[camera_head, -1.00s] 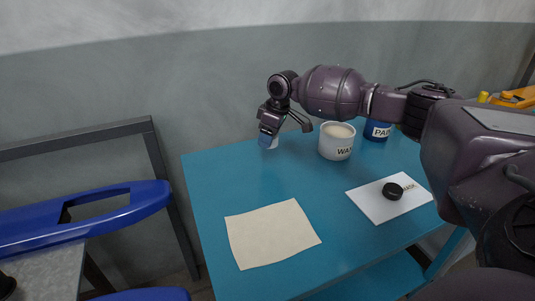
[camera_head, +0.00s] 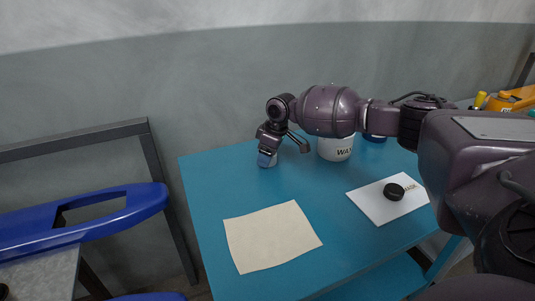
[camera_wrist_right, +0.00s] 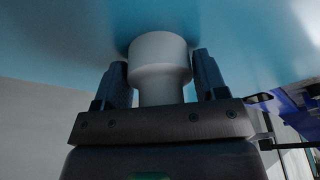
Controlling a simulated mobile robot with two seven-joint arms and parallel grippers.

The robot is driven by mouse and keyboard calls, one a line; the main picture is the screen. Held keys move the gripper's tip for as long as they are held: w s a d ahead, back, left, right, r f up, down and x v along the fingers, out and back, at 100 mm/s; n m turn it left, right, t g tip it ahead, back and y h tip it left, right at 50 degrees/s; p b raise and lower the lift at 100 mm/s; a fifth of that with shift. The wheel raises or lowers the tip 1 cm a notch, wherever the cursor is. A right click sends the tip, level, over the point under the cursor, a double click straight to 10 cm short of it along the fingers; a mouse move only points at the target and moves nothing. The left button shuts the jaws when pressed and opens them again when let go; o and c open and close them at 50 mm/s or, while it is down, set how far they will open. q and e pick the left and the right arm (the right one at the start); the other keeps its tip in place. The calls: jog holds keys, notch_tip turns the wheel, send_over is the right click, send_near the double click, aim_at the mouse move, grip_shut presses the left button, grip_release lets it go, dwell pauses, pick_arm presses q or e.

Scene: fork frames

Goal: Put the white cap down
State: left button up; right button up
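The white cap (camera_wrist_right: 160,52) shows in the right wrist view as a pale round piece, wider at its far end, between the two fingers of my right gripper (camera_wrist_right: 163,80). The fingers are close on both sides of it, and it appears gripped. Its far end is close to the blue table surface; whether it touches is unclear. My left gripper is not in view.
A beige sheet (camera_head: 270,238) lies at the table's front left. A white card (camera_head: 372,205) carries a black cap (camera_head: 393,191). A white tub (camera_head: 336,149) and a blue tub (camera_head: 375,138) stand behind, partly hidden by my right arm.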

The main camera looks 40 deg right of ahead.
jog(key=o, duration=0.3)
jog(key=shift+r, duration=0.1)
jog(key=p+v, duration=0.2)
jog(key=v, duration=0.8)
jog(key=shift+r, duration=0.25)
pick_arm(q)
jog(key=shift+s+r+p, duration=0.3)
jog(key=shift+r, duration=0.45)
pick_arm(e)
jog(key=shift+s+d+r, duration=0.1)
jog(key=shift+s+r, duration=0.05)
jog(key=shift+r, duration=0.55)
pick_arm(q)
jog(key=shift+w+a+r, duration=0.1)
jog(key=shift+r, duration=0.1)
